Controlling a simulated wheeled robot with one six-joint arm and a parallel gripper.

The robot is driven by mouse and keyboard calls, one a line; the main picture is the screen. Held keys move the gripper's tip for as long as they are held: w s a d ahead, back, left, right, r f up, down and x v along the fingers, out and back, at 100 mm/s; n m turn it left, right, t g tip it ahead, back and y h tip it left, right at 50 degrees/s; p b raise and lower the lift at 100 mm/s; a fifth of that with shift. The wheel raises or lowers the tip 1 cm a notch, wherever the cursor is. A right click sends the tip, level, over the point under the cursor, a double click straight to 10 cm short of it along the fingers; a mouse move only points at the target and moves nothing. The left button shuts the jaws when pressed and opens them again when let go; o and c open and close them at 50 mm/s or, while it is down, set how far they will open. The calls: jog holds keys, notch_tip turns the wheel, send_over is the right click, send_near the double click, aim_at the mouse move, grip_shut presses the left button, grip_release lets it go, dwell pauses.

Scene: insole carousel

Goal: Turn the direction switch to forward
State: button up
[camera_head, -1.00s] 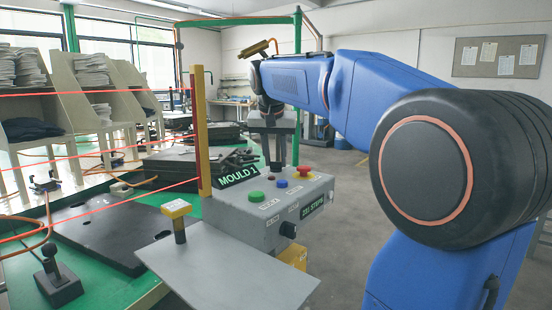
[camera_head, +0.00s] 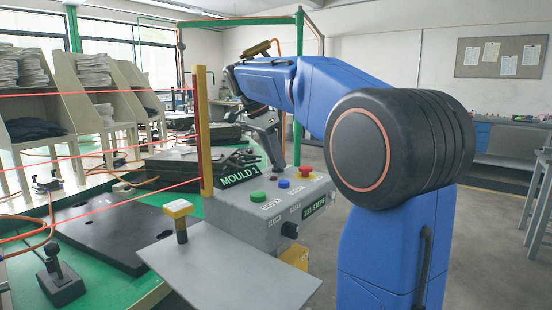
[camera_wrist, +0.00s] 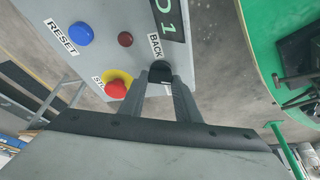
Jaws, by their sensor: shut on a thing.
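The grey control box (camera_head: 262,228) stands at the table's edge, with buttons on its top. The direction switch is a black knob; in the wrist view the knob (camera_wrist: 160,73) sits beside the BACK label (camera_wrist: 155,46). My gripper (camera_wrist: 161,80) is shut on this knob, a finger on each side. The fingers hide much of it, so I cannot tell its setting. In the head view my gripper (camera_head: 279,164) reaches down, tilted, at the box's far edge, and the knob is hidden there.
A red stop button (camera_wrist: 116,89) is close beside my fingers. A blue button (camera_wrist: 80,34) and a dark red lamp (camera_wrist: 125,39) are also on top. A green button (camera_head: 257,196) is nearer the front. A yellow post (camera_head: 203,130) stands to the left.

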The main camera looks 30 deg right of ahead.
jog(key=shift+m, duration=0.6)
jog(key=shift+w+g, duration=0.1)
jog(key=shift+g, duration=0.2)
jog(key=o, duration=1)
jog(key=shift+o, duration=0.2)
